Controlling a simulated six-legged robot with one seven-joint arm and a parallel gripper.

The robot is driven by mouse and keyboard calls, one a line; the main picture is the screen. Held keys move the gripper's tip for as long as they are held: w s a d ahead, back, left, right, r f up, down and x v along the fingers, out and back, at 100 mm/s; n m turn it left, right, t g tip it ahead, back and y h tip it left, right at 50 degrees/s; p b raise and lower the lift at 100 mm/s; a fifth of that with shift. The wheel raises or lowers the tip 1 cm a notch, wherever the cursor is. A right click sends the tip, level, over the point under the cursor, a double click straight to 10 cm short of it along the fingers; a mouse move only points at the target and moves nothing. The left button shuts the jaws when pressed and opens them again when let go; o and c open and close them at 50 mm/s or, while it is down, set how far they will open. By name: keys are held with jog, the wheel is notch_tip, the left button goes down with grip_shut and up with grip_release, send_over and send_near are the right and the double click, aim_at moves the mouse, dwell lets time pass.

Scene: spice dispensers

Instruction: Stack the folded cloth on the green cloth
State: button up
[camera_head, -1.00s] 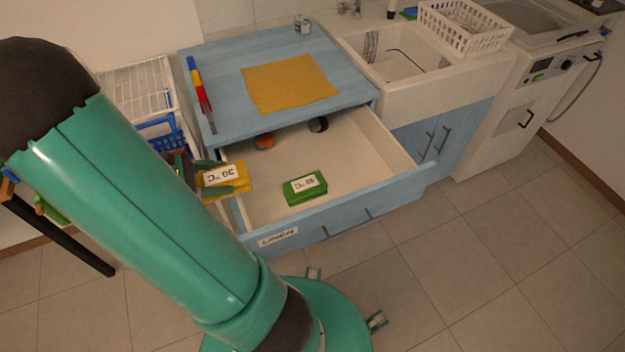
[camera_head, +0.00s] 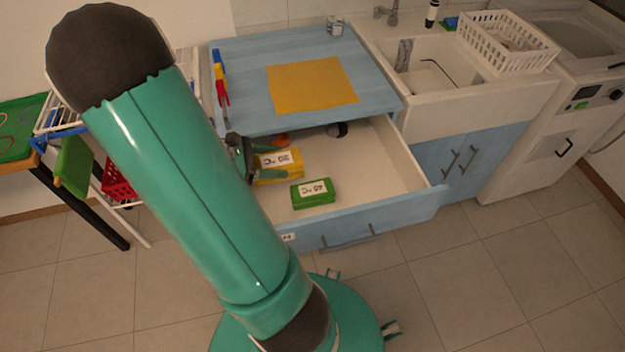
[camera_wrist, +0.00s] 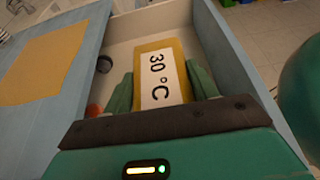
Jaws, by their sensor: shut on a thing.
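The yellow folded cloth (camera_head: 277,163) with a white label is held in my gripper (camera_wrist: 160,85). In the wrist view the yellow folded cloth (camera_wrist: 160,47) lies between the green fingers, its label reading "30 °C". In the head view it is at the left part of the open drawer, to the upper left of the green cloth. The green cloth (camera_head: 313,201), folded with a white label, lies in the drawer near the front wall. It does not show in the wrist view. The height of the yellow cloth above the drawer floor is hard to tell.
The open drawer (camera_head: 395,165) also holds an orange-red object and a dark round object (camera_head: 338,129) at the back. On the blue counter (camera_head: 240,60) lie a flat orange cloth (camera_head: 312,85) and a red-blue tool (camera_head: 221,85). The drawer's right side is free.

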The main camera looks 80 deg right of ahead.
aim_at(290, 163)
jog(key=x, duration=0.4)
jog(key=shift+s+d+f, duration=0.1)
jog(key=shift+s+f, duration=0.05)
jog(key=shift+s, duration=0.05)
jog(key=s+f, duration=0.1)
jog(key=s+d+f, duration=0.1)
jog(key=f, duration=0.1)
jog(key=s+d+f, duration=0.1)
jog(key=f, duration=0.1)
jog(key=shift+s+d+f, duration=0.15)
jog(key=shift+s+d, duration=0.05)
jog(key=shift+s, duration=0.1)
jog(key=shift+s+d+f, duration=0.1)
jog(key=shift+f, duration=0.8)
jog(key=shift+s+d+f, duration=0.1)
jog(key=shift+f, duration=0.85)
jog(key=shift+f, duration=0.1)
jog(key=o, duration=1)
jog(key=shift+o, duration=0.2)
